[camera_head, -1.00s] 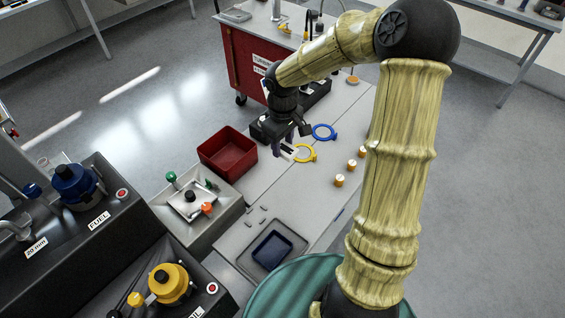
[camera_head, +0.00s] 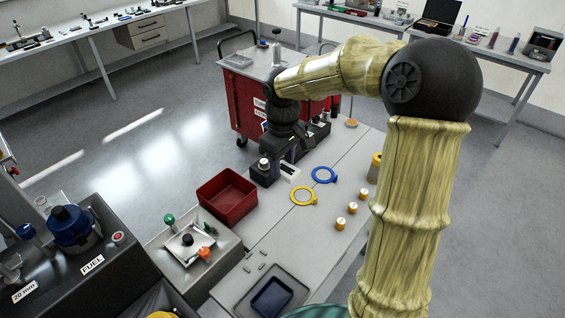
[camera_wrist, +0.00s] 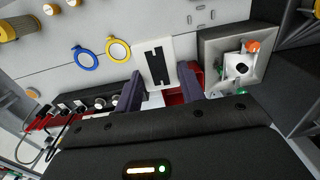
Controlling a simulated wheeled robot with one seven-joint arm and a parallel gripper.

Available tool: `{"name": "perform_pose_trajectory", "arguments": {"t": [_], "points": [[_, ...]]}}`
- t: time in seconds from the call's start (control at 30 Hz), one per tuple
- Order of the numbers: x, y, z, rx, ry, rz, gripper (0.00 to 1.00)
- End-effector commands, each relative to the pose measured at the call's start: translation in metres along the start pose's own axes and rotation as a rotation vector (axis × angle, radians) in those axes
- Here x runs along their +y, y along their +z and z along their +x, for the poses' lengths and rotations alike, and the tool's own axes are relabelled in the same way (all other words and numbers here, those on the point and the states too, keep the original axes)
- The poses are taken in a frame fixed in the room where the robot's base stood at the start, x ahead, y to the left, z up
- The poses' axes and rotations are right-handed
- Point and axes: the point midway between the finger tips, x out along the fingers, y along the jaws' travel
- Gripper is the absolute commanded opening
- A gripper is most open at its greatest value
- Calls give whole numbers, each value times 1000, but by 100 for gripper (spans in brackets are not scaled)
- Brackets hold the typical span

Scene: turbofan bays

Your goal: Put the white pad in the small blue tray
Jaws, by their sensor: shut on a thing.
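My gripper (camera_wrist: 160,88) is shut on the pad, with one dark finger at each side. Whether the pad is clear of the bench is hard to tell. The small blue tray (camera_head: 271,297) lies at the near end of the bench, low in the head view, well away from my gripper. No tray shows in the wrist view.
A red bin (camera_head: 227,197) stands left of my gripper. A yellow ring (camera_head: 304,196) and a blue ring (camera_head: 324,175) lie to its right, with several small white-and-orange pieces (camera_head: 352,208) beyond. A grey fixture (camera_head: 190,243) is left of the tray. The bench between is mostly clear.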

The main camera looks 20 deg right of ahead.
Motion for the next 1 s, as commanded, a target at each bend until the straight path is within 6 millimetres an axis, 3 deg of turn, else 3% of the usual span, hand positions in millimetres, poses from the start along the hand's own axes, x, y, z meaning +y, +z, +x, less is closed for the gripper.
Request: {"name": "perform_pose_trajectory", "arguments": {"t": [0.27, 0.47, 0.73, 0.83, 1.0], "points": [[4, -8, 17, -4, -3, 57, 14], [14, -25, 74, -10, -4, 243, 14], [23, -29, 177, -9, 1, 542, 14], [25, -26, 198, -5, 0, 602, 14], [26, -24, 209, 0, 1, 632, 14]]}}
